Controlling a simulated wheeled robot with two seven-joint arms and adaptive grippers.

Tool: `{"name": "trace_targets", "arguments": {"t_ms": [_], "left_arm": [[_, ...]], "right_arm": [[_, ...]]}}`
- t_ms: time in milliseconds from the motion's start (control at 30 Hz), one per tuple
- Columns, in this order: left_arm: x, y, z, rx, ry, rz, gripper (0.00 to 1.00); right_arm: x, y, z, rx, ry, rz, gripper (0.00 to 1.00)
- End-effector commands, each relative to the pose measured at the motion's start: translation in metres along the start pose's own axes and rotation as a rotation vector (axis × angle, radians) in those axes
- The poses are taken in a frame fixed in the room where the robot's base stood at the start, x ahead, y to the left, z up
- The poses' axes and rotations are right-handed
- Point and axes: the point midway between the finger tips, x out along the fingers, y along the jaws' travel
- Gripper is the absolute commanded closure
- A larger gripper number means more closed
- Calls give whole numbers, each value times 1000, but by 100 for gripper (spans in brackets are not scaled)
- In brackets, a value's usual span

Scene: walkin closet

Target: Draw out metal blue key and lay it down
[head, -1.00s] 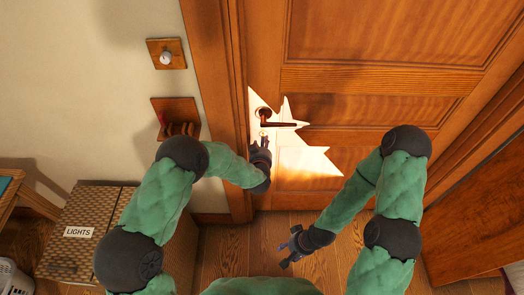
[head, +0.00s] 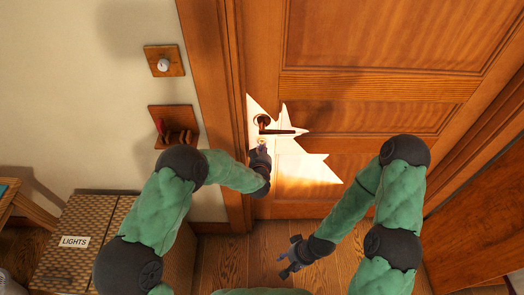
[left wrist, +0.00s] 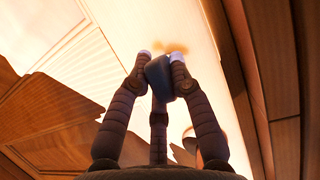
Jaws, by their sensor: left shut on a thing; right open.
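The blue key (left wrist: 160,78) shows in the left wrist view as a dark blue-grey head between my left fingertips. Its shaft is hidden, so I cannot tell how far it sits in the door. My left gripper (left wrist: 161,62) is shut on it. In the head view my left gripper (head: 261,147) is at the door (head: 375,115), just below the dark lever handle (head: 280,131). The key is too small to make out there. My right gripper (head: 287,259) is open and empty, low above the wooden floor, away from the door.
A wall plate with a round knob (head: 163,65) and a wooden rack (head: 160,113) with a red item are left of the door frame. A woven box labelled LIGHTS (head: 76,242) stands at lower left. Floor (head: 235,262) is clear before the door.

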Motion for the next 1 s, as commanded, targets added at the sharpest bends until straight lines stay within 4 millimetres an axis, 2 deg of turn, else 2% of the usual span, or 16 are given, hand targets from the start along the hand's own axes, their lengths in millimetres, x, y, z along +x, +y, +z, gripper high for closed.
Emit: {"name": "trace_targets", "arguments": {"t_ms": [267,1000], "left_arm": [[-3,-4,4,-5,-7,-9,100],[-30,1,12,-4,-5,-7,100]], "right_arm": [[-1,0,0,0,0,0,52],[-9,-3,0,0,0,0,52]]}}
